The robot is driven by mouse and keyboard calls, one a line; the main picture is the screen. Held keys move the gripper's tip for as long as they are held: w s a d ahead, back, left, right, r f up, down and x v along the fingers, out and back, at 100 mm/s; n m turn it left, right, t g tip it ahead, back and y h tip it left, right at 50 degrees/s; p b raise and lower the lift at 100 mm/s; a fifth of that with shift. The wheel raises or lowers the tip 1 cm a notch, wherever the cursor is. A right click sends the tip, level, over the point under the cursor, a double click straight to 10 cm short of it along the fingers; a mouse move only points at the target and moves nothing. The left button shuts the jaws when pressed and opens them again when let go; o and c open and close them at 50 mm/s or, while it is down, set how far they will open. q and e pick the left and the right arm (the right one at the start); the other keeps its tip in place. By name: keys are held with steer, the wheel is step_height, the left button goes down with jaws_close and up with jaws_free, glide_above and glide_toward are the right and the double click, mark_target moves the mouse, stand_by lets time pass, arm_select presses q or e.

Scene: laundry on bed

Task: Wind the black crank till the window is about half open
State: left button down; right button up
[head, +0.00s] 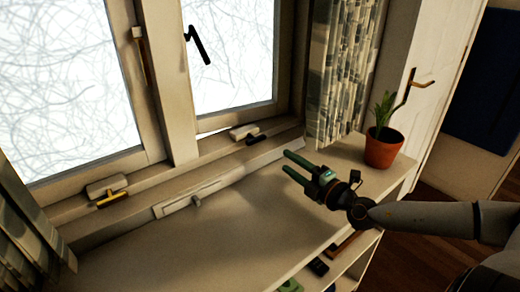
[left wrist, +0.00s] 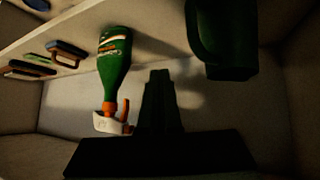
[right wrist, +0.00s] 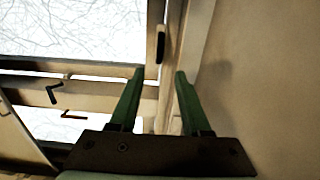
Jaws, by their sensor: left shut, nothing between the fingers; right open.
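The black crank (head: 257,139) lies low on the window sill in the head view, beside a pale housing (head: 243,132) under the right window pane (head: 230,60). A dark elongated part that looks like it also shows in the right wrist view (right wrist: 161,43). A thin bright sliver shows under the right sash; I cannot tell how far it is open. My right gripper (head: 285,161) is open and empty, apart from the crank and just right of it, above the counter. My left gripper (left wrist: 160,75) is shut and empty, outside the head view.
A second crank, yellow (head: 113,199), sits on the sill at left. A potted plant (head: 383,146) stands right of my right gripper. A green bottle (left wrist: 114,65) and dark green mug (left wrist: 222,40) are near my left gripper.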

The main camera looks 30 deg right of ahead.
mark_target(258, 142)
steer(key=shift+w+d, duration=0.1)
steer(key=shift+w, duration=1.15)
steer(key=shift+w+a+p, duration=0.2)
steer(key=shift+w+p, duration=0.05)
steer(key=shift+w, duration=1.4)
steer(key=shift+w+a+p, duration=0.15)
steer(key=shift+w+p, duration=0.15)
steer(key=shift+w, duration=1.35)
steer(key=shift+w+a+p, duration=0.2)
steer(key=shift+w+p, duration=0.05)
steer(key=shift+w, duration=1.4)
jaws_close()
